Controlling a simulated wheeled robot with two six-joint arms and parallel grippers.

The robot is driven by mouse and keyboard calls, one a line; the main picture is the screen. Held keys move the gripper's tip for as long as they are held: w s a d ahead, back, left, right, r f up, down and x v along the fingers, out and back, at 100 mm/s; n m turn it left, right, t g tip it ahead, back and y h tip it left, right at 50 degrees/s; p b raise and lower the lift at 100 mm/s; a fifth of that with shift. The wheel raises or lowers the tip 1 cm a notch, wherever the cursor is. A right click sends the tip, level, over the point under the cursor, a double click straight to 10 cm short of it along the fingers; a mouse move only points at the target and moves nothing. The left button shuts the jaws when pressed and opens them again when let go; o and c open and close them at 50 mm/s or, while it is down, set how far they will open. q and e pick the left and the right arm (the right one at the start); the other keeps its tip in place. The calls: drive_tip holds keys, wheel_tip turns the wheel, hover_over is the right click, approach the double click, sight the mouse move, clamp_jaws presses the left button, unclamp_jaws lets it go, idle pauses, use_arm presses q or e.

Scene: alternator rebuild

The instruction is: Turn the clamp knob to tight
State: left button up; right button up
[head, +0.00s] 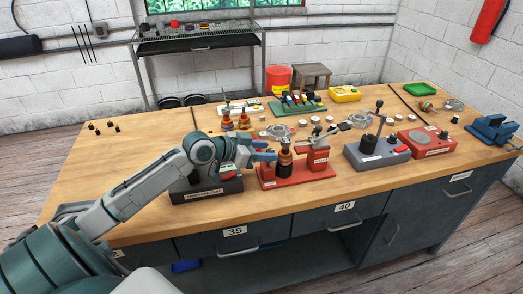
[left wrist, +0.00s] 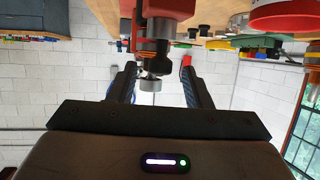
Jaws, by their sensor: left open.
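A red clamp fixture (head: 297,180) stands on the bench, with a dark and copper-coloured part (head: 285,160) upright on it and a red block with a metal arm (head: 318,143) at its right. My left gripper (head: 270,151) is just left of the upright part, with its blue fingers pointing right. In the left wrist view its fingers (left wrist: 158,88) are apart. A short grey cylinder (left wrist: 150,85) with a dark round piece above it shows between them, with no clear contact. I cannot tell which small piece is the clamp knob. My right gripper is out of view.
A dark-based station (head: 205,192) stands under my left forearm. A grey fixture with a tall lever (head: 376,155) and a red box (head: 427,145) stand to the right. Small parts lie behind. The left part of the bench top (head: 120,170) is mostly clear.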

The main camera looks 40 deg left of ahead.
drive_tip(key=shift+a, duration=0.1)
use_arm(q)
drive_tip(key=shift+v, duration=1.25)
drive_tip(key=p+v, duration=0.3)
drive_tip(key=p, duration=0.1)
drive_tip(key=p+v, duration=0.4)
drive_tip(key=p, duration=0.1)
drive_tip(key=shift+s+a+r, duration=0.15)
drive_tip(key=shift+r, duration=0.2)
drive_tip(key=shift+s+a+p, duration=0.15)
drive_tip(key=shift+s+p, duration=0.2)
drive_tip(key=shift+p, duration=0.25)
drive_tip(key=shift+f, duration=0.1)
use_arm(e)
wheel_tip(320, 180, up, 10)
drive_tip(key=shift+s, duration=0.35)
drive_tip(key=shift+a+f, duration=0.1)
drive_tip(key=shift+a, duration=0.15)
